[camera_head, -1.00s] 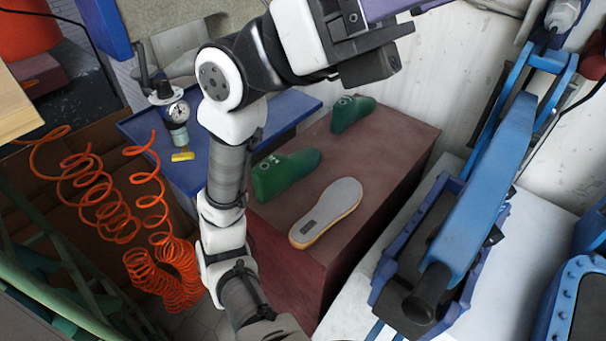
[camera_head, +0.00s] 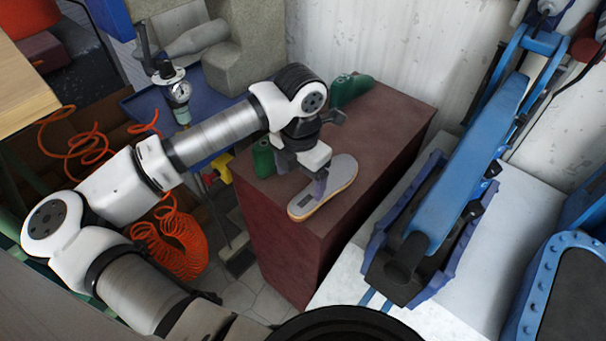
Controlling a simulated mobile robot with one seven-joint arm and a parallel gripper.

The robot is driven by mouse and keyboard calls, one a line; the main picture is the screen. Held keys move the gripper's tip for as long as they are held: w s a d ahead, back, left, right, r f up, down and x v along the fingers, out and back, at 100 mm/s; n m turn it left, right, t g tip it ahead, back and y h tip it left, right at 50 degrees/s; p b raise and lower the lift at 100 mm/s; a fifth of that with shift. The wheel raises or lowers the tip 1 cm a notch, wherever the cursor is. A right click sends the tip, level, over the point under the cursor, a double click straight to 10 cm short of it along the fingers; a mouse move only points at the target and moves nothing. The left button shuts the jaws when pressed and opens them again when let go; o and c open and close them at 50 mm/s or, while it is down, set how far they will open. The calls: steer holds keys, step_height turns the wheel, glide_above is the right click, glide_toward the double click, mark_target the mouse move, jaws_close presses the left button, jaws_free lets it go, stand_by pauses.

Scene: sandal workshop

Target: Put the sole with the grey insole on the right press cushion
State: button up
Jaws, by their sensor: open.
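The sole with the grey insole (camera_head: 343,172) lies flat on a dark red block (camera_head: 385,120), near its front edge. It has a tan edge and a dark label at the heel end. My gripper (camera_head: 319,186) is open and points down over the heel half. Its fingers partly cover the sole, and I cannot tell whether they touch it. At the lower right, a dark cushion (camera_head: 580,305) sits in a blue bolted frame, cut off by the picture edge. Another blue press (camera_head: 455,200) stands between it and the block, with a dark pad under its arm.
Two green shoe lasts stand on the block, one at the back (camera_head: 350,88) and one left of my gripper (camera_head: 262,158), partly hidden. A blue table (camera_head: 140,100) with a gauge, and an orange coiled hose (camera_head: 180,240), are at left. The white bench (camera_head: 490,280) has bare room between presses.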

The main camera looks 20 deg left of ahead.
mark_target(301, 203)
steer(key=shift+w+d+f+b, duration=0.1)
steer(key=shift+f+b, duration=1.7)
steer(key=shift+f, duration=1.65)
step_height(301, 203, down, 2)
steer(key=b, duration=0.3)
steer(key=c, duration=1.1)
steer(key=shift+w+d+r, duration=0.2)
steer(key=shift+w+r, duration=0.3)
steer(key=shift+r, duration=0.05)
steer(key=shift+w+d+r, duration=0.15)
steer(key=shift+w+r, duration=0.3)
steer(key=shift+r, duration=0.1)
steer(key=shift+p, duration=0.3)
